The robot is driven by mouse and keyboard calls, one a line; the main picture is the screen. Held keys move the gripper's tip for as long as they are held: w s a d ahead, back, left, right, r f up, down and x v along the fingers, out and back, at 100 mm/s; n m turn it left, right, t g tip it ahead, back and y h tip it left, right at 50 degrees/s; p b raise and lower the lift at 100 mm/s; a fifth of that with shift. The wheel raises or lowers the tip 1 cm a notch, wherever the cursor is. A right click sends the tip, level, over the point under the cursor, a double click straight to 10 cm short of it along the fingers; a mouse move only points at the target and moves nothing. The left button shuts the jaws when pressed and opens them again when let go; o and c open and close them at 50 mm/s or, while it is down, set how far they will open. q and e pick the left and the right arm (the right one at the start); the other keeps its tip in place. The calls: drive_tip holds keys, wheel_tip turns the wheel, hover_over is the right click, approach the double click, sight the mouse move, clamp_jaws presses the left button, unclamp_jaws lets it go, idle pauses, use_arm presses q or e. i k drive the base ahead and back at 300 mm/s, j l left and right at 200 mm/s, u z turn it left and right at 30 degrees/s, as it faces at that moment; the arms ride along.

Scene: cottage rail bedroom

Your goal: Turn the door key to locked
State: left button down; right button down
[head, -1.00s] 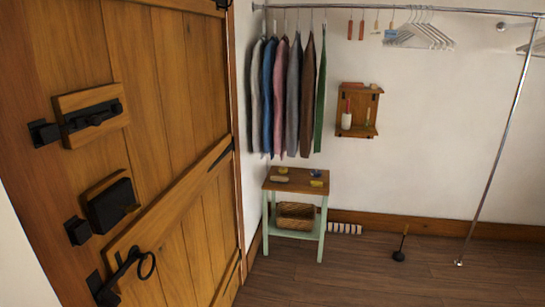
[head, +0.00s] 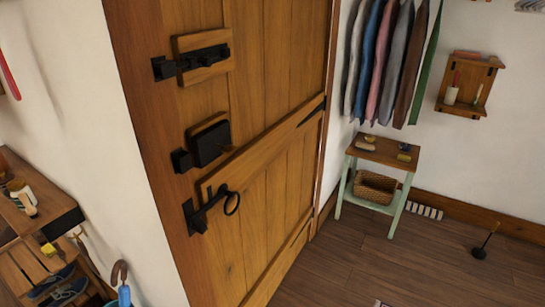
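The wooden door (head: 265,90) fills the middle of the head view and looks closed. A black box lock (head: 208,142) sits on a wooden block at mid height, beside a black keeper (head: 181,161) on the frame. A small, dull brass shape, likely the key (head: 229,149), sticks out at the lock's right side. It is too small to tell which way it is turned. Above is a black slide bolt (head: 200,60); below is a latch with a ring handle (head: 231,203). Neither of my grippers is in view.
At the left, a wooden shelf unit (head: 40,225) holds shoes and small items, and an umbrella handle (head: 120,272) stands near the door frame. A small side table (head: 385,148) stands right of the door, under hanging clothes. The floor before the door looks clear.

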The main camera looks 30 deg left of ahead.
sight(229, 149)
drive_tip(key=i+l+u, duration=0.1)
drive_tip(key=u, duration=1.2)
drive_tip(key=i+l+u, duration=0.1)
drive_tip(key=l+u, duration=0.65)
drive_tip(key=l, duration=0.3)
drive_tip(key=l+u, duration=0.4)
drive_tip(key=l, duration=0.15)
drive_tip(key=k+l+u, duration=0.2)
drive_tip(key=l+u, duration=0.15)
drive_tip(key=l, duration=0.15)
